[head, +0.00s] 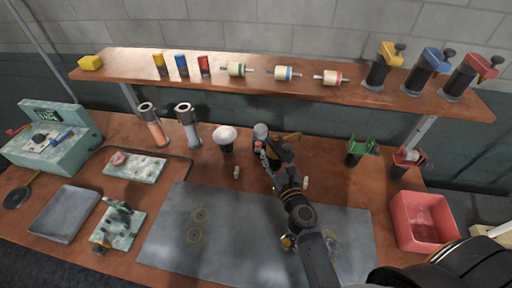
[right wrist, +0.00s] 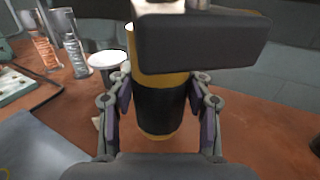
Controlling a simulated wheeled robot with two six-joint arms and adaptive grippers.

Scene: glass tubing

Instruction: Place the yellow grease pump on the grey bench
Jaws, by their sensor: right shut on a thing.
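A yellow and black cylinder with a dark block-shaped head, which I take as the yellow grease pump (head: 284,150), is upright or nearly so in the right wrist view (right wrist: 158,108). My right gripper (head: 275,166) is shut around its black middle, one finger on each side in the right wrist view (right wrist: 160,100). It is just behind the far edge of the grey flat plate (head: 255,240), which I take as the grey bench. I cannot tell whether the pump's base touches the brown tabletop. My left gripper is not in view.
A white-topped black cup (head: 225,138) and two tubes (head: 187,125) stand left of the pump. A red bin (head: 423,221) is at right. The shelf (head: 210,92) behind carries several tools. The plate's left half is clear apart from ring marks.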

